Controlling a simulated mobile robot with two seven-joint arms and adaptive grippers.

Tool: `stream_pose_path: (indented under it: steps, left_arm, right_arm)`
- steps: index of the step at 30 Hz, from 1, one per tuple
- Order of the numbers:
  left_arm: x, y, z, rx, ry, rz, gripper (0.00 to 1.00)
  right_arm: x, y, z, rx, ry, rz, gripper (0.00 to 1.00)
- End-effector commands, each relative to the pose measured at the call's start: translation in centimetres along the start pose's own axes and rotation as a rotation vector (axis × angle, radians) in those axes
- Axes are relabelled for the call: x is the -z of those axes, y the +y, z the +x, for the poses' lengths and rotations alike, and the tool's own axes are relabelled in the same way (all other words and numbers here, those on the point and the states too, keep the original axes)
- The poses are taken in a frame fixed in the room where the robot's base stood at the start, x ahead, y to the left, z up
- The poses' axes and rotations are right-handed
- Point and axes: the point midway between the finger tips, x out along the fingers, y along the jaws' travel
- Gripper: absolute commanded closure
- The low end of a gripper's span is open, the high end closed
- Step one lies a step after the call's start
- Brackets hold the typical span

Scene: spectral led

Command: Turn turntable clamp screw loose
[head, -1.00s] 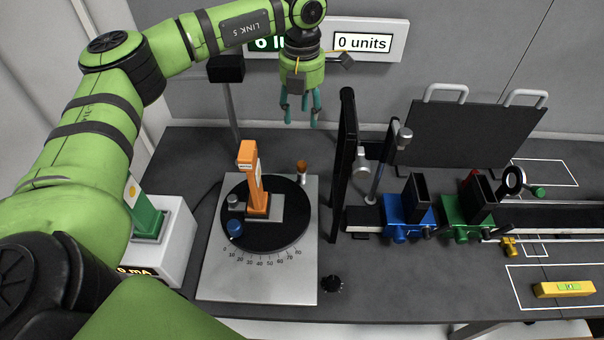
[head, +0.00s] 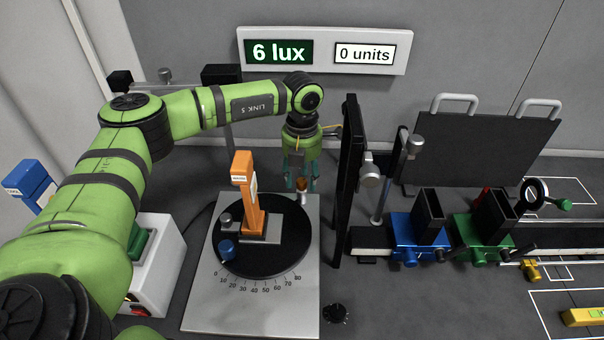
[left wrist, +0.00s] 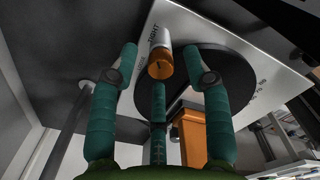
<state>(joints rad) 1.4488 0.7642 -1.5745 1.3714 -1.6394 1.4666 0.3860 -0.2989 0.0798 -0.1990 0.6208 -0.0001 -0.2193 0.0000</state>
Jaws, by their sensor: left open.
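The turntable (head: 268,256) is a black disc on a light grey plate with a degree scale. An orange-capped clamp screw (head: 302,191) stands upright at its back right edge. My left gripper (head: 301,182) hangs above and behind that screw with teal fingers spread. In the left wrist view the screw's orange cap (left wrist: 160,66) lies between the open fingertips (left wrist: 158,62), and "TIGHT" is printed beside it. The fingers do not appear closed on it; contact cannot be told. My right gripper is not in view.
A tall black panel (head: 346,180) rises close to the right. Blue (head: 404,238) and green (head: 470,240) carriages sit on the rail. A display (head: 322,50) hangs behind.

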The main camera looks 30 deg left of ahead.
Motion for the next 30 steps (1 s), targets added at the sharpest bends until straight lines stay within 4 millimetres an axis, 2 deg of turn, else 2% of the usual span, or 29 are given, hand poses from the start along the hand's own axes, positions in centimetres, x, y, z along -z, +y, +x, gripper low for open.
stream_pose_path:
  steps: [9,10,13,14,23,30]
  left_arm:
    - [0.02,0.01,0.6,-0.001,0.001,0.0,0.52]
    - [0.02,0.01,0.59,-0.001,0.001,0.0,0.56]
    - [0.02,0.01,0.57,-0.001,0.001,0.0,0.96]
    - [0.02,0.01,0.57,-0.001,0.001,0.0,1.0]
    - [-0.02,0.01,0.54,-0.001,-0.001,-0.009,1.0]
    - [-0.08,0.02,0.54,-0.001,-0.003,-0.093,1.0]
  right_arm:
    - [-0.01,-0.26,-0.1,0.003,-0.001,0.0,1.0]
    - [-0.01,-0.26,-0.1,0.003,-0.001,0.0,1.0]
    - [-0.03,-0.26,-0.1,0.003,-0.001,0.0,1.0]
    - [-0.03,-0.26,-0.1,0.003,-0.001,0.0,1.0]
    - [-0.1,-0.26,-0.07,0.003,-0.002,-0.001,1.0]
    - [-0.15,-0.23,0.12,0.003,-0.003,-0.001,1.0]
